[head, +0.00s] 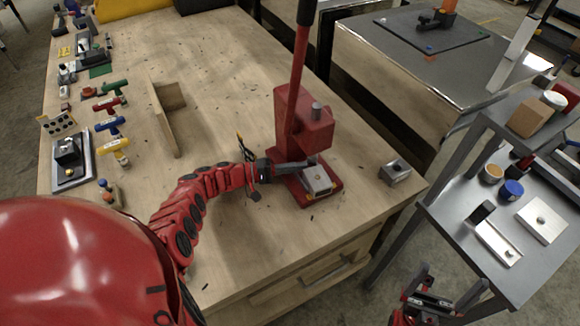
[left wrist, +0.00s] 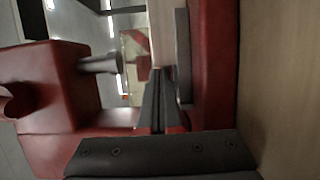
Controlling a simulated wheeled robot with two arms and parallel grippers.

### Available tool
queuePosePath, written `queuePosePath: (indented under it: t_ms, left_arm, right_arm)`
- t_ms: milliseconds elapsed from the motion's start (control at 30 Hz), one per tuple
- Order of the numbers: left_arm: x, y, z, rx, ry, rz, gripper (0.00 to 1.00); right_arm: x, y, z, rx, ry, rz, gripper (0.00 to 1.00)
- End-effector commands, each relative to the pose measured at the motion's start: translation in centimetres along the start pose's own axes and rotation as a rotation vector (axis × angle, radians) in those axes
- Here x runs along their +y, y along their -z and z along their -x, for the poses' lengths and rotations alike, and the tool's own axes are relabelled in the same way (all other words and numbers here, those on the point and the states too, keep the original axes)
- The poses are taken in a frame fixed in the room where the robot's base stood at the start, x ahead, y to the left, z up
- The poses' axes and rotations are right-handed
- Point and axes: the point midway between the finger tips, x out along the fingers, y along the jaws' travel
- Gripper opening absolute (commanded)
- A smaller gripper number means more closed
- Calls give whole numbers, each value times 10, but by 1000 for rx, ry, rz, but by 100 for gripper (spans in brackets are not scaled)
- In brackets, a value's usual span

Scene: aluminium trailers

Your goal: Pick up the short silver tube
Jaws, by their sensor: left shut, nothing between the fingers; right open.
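I cannot make out a loose short silver tube for certain. A silver cylinder (head: 317,111) stands at the head of the red press (head: 291,118); in the left wrist view a silver cylinder (left wrist: 100,64) sticks out of the red press body (left wrist: 55,80). My left gripper (head: 308,164) is shut and empty, its fingers reaching over the silver plate (head: 318,183) on the press base. In the left wrist view its dark fingers (left wrist: 158,105) lie together beside the press. My right gripper (head: 448,284) is open and empty at the bottom right, beside the grey cart.
A small metal block (head: 395,171) sits near the bench's right edge. A wooden angle piece (head: 165,117) stands mid-bench, with coloured T-handled tools (head: 112,124) to its left. The grey cart (head: 450,215) holds several parts. Bare wood lies in front of the press.

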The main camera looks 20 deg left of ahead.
Motion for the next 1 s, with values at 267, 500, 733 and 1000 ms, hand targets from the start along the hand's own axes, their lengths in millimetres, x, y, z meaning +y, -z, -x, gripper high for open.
queuePosePath:
  t_ms: [267, 500, 733, 1000]
  left_arm:
    - [0, 0, 0, 0, 0, -1, 0]
    - [5, -8, -3, 1, -2, -4, 0]
    - [2, -21, -5, 0, 0, -2, 0]
    - [0, -21, -5, -1, 1, -1, 0]
  right_arm:
    - [0, 0, 0, 0, 0, 0, 100]
    - [1, 2, -14, 0, 0, 0, 100]
    - [1, 4, -25, 0, 0, 0, 100]
    - [1, 4, -23, 0, 0, 0, 100]
